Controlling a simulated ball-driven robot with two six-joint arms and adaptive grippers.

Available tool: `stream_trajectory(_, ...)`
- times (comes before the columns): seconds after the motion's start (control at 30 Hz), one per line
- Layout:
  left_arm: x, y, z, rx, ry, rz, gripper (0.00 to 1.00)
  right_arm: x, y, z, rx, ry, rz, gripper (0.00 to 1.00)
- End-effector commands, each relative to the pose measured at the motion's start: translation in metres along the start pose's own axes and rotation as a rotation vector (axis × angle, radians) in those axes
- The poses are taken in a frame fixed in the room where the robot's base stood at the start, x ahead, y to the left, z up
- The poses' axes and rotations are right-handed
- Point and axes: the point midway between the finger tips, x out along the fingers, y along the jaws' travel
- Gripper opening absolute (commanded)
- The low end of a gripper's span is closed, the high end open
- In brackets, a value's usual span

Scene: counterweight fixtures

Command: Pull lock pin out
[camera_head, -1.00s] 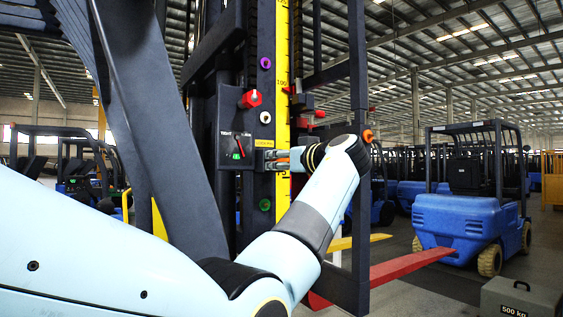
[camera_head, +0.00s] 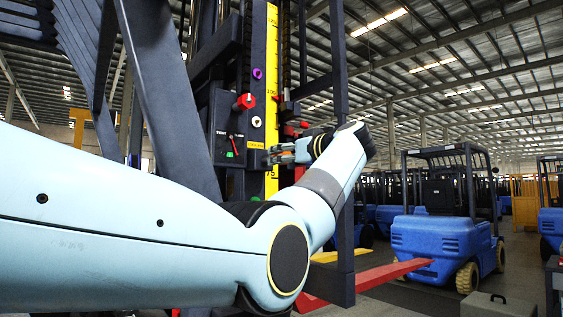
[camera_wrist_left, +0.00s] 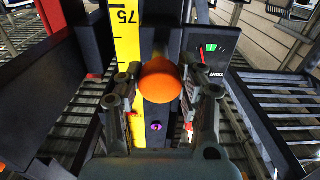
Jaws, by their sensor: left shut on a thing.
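The lock pin shows its round orange knob (camera_wrist_left: 160,82) large in the left wrist view, between the two fingers. My left gripper (camera_wrist_left: 158,112) is shut on this knob. In the head view my left gripper (camera_head: 277,154) is at the mast's black plate, beside the yellow lock pin label (camera_head: 256,145). The fingers hide most of the knob there. The pin's shaft is hidden, so I cannot tell how far it sits in its hole. My right gripper is not in view.
The black panel with a dial (camera_head: 228,140) is left of the gripper. A red knob (camera_head: 245,102) and a yellow scale (camera_head: 271,70) are above. A red fork (camera_head: 380,273) reaches right below my arm. A blue forklift (camera_head: 440,240) stands farther right.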

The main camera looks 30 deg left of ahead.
Motion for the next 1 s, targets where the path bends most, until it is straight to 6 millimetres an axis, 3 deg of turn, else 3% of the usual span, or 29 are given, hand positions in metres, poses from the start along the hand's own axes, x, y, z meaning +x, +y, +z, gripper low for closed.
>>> stream_trajectory(0.03,-0.002,0.001,0.003,0.003,-0.006,0.001,0.38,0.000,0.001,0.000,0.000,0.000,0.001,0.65)
stream_trajectory(0.23,-0.001,0.001,0.002,0.002,-0.004,0.001,0.62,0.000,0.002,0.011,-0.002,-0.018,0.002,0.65)
stream_trajectory(0.4,-0.001,0.000,0.002,0.001,-0.003,0.001,0.62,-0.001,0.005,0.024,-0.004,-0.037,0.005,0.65)
stream_trajectory(0.57,-0.006,0.001,0.002,0.001,-0.003,0.002,0.62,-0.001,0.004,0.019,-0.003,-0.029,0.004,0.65)
stream_trajectory(0.67,-0.019,0.001,0.002,0.001,-0.003,0.004,0.62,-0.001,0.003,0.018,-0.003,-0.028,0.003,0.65)
stream_trajectory(1.0,-0.093,0.002,0.002,0.001,-0.005,0.005,0.62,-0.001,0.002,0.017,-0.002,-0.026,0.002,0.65)
